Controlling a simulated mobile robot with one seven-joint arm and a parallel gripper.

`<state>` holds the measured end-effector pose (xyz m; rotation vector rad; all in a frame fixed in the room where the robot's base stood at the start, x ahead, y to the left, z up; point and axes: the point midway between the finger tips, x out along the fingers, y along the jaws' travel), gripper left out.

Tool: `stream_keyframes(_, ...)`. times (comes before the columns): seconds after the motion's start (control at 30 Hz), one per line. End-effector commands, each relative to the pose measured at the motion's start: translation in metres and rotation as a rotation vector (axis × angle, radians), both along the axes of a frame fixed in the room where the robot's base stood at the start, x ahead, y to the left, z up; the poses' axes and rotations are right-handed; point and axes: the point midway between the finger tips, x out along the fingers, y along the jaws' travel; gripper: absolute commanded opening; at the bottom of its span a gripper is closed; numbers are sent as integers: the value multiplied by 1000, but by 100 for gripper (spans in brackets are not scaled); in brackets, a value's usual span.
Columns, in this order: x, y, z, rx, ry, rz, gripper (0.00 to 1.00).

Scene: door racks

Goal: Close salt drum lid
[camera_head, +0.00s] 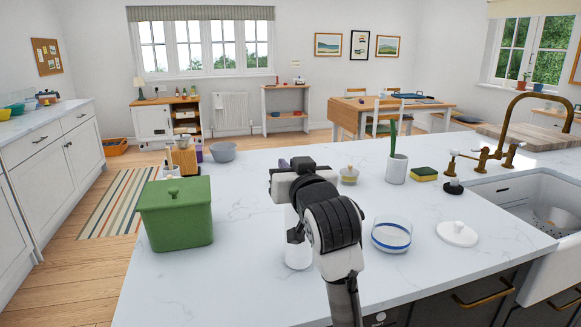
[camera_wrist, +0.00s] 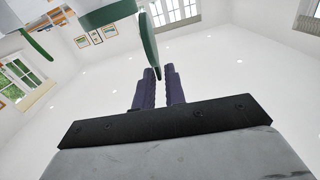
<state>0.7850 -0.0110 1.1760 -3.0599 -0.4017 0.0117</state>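A white upright container (camera_head: 298,255), which I take to be the salt drum, stands on the counter, mostly hidden behind my arm. In the wrist view, a green piece that may be its lid (camera_wrist: 149,42) hangs down as a thin flap close to my fingertips. It joins a pale body with a green rim at the top edge. I cannot tell whether the flap touches my fingers. My gripper (camera_wrist: 160,74) shows two purple fingers with a narrow gap between them and nothing clearly held. In the head view the fingers are mostly hidden behind the wrist.
A green lidded box (camera_head: 177,222) stands to the left. A blue-striped glass bowl (camera_head: 391,236) and a white round lid (camera_head: 457,233) lie to the right. The counter front left is clear.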

Motion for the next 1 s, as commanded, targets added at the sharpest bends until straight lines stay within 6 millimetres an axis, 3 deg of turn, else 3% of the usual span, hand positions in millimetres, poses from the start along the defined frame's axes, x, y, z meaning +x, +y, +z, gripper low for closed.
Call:
stream_keyframes(0.1,0,0,0,0,0,0,0)
stream_keyframes(0.57,1,-4,1,53,14,0,0)
stream_keyframes(1.0,7,-25,-3,382,103,0,0)
